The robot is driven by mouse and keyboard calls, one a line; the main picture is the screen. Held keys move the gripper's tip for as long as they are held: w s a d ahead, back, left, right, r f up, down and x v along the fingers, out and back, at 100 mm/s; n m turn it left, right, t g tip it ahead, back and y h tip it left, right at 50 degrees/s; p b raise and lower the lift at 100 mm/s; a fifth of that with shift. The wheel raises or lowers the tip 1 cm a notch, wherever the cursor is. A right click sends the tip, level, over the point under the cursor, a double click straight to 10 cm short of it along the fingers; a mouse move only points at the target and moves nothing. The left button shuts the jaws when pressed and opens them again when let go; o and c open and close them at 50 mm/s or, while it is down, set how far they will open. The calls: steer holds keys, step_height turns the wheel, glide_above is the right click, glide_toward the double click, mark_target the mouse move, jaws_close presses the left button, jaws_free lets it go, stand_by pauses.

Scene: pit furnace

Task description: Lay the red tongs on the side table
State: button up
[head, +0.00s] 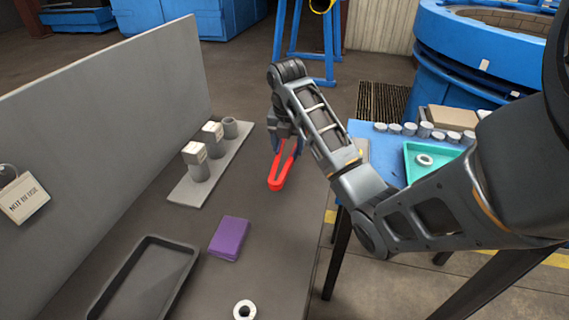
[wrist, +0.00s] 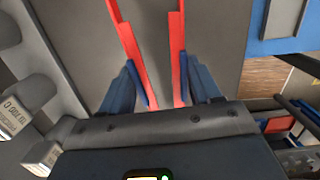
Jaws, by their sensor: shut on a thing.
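The red tongs (head: 283,171) hang below my gripper (head: 285,143) over the right part of the grey bench (head: 285,235), with their closed bend toward the camera. I cannot tell whether they touch the bench top. In the wrist view my gripper (wrist: 160,92) has its blue fingers shut on the tongs (wrist: 133,45), whose two red arms run up between and past the fingertips. The side table (head: 362,130), blue-topped with dark legs, stands right of the bench; my arm hides part of it.
The side table carries a teal tray (head: 410,172) with a white ring, several small grey cylinders and a brown box (head: 450,119).

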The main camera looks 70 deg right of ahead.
steer(key=shift+w+a+f, duration=0.3)
steer(key=shift+a, duration=0.1)
step_height(320, 180, down, 3)
steer(key=shift+r+b, duration=0.2)
steer(key=shift+b, duration=1.05)
steer(key=shift+f+p, duration=0.5)
steer(key=shift+f, duration=0.15)
steer(key=o, duration=0.6)
steer(key=shift+o, duration=0.2)
